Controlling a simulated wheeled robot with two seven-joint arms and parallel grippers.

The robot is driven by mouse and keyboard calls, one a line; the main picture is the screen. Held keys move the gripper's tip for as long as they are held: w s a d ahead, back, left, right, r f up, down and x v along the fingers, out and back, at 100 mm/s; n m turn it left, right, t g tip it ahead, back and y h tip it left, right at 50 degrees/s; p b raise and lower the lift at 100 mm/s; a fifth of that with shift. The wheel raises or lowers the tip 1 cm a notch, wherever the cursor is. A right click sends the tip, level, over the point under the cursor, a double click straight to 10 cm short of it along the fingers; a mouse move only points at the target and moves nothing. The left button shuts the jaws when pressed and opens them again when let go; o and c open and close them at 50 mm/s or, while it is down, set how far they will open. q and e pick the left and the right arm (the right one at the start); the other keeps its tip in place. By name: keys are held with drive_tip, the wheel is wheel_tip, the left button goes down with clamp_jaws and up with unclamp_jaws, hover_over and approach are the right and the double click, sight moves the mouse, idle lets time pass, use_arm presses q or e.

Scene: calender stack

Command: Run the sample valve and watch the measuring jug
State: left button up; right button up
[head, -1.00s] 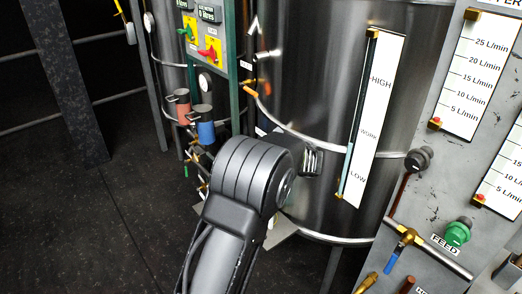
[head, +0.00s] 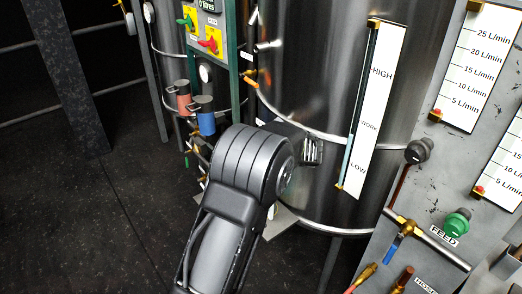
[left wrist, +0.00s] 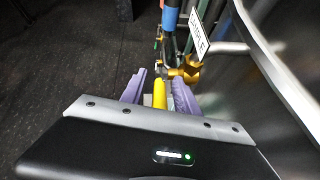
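In the left wrist view my left gripper (left wrist: 158,92) has two purple fingers standing apart. A yellow lever (left wrist: 160,94) lies between them, with a gap on its left side; I cannot tell whether the right finger touches it. A brass valve fitting (left wrist: 186,69) is just beyond the fingertips, below a white label ending in "MPLE" (left wrist: 198,32). A pale piece between the fingers is too small to name. In the head view my left arm hides its gripper. I cannot make out the measuring jug for certain. My right gripper is in neither view.
The steel tank (head: 300,70) with a HIGH/WORK/LOW gauge (head: 372,110) stands close beside my left arm. A red cup-shaped part (head: 184,98) and a blue one (head: 205,120) are left of it. The FEED panel (head: 400,225) is at right. Dark floor (head: 70,220) is clear at left.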

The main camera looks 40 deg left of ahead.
use_arm(q)
drive_tip(key=b+v, duration=0.1)
drive_tip(key=v, duration=0.6)
drive_tip(key=shift+d+r, duration=0.2)
drive_tip(key=shift+d, duration=0.1)
drive_tip(key=shift+s, duration=0.1)
idle(6.9)
